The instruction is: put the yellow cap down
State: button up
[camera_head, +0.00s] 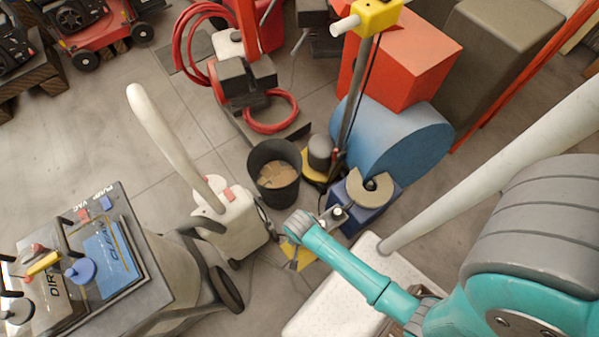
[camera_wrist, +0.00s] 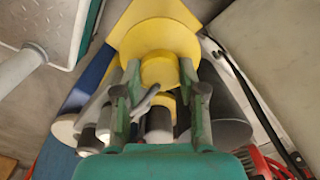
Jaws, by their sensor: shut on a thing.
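In the wrist view the yellow cap (camera_wrist: 158,38) is a wide round disc with a narrower boss facing me. My gripper (camera_wrist: 160,72) is shut on this boss, one green finger on each side. Machine parts show beyond and below the cap, and I cannot tell how far off they are. In the head view my teal arm reaches down to the middle of the picture, and the fingers and cap cannot be made out clearly there.
A cart top (camera_head: 125,262) at lower left has a blue panel marked CLEAN (camera_head: 100,258) and small coloured parts. A white machine with a curved handle (camera_head: 165,140), a black bucket (camera_head: 254,165) and a blue drum (camera_head: 400,140) stand close around my arm. Bare floor shows at left.

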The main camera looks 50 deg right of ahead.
notch_tip(320, 180, down, 13)
dwell(0.6)
jog(key=shift+f, duration=0.1)
jog(key=o, duration=1.1)
jog(key=shift+o, duration=0.2)
